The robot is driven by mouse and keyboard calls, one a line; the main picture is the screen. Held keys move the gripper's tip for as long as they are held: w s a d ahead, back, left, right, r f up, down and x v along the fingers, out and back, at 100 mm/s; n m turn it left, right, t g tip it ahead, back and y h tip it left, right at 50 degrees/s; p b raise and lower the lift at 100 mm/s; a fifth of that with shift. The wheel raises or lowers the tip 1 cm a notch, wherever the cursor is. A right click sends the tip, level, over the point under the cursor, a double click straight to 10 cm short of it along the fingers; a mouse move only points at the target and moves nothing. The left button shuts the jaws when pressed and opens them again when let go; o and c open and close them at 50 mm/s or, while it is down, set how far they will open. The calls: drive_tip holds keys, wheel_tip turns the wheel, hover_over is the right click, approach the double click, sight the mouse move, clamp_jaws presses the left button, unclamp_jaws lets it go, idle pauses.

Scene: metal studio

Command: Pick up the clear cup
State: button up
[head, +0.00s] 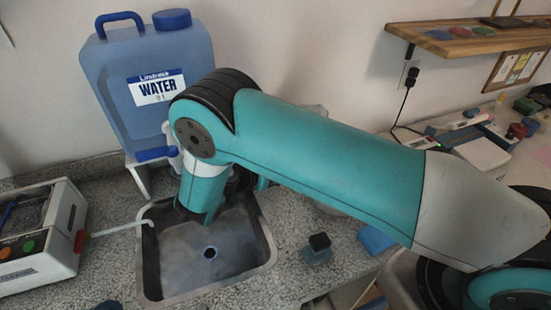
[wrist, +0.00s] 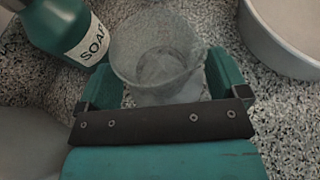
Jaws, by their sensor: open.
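The clear cup (wrist: 155,45) stands upright on the speckled counter in the wrist view. It is see-through, with a wide round rim. My gripper (wrist: 164,84) is open, with one teal finger on each side of the cup's near part. I cannot tell whether either finger touches it. In the head view my arm hides most of the gripper and I cannot make out the cup with certainty.
A green soap bottle (wrist: 65,25) is close left of the cup, and a pale round bowl (wrist: 285,40) is at right. The head view shows a metal sink (head: 210,285), a blue water jug (head: 150,70), a small dark-capped jar (head: 318,250) and a wooden shelf (head: 475,42).

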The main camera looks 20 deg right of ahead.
drive_tip(key=shift+w+d+f, duration=0.2)
drive_tip(key=shift+w+d, duration=0.05)
drive_tip(key=shift+d, duration=0.15)
drive_tip(key=c, duration=1)
drive_tip(key=shift+r, duration=0.1)
drive_tip(key=shift+r+b, duration=0.7)
drive_tip(key=shift+r, duration=0.65)
drive_tip(key=shift+s+a+r, duration=0.15)
drive_tip(key=shift+r, duration=0.1)
drive_tip(key=s+a+b, duration=0.2)
drive_tip(key=s+a, duration=0.2)
drive_tip(key=s, duration=0.3)
drive_tip(key=s+a+b, duration=0.2)
drive_tip(key=s+a, duration=0.2)
drive_tip(key=s, duration=0.4)
drive_tip(key=shift+a+b, duration=0.3)
drive_tip(key=shift+b, duration=0.1)
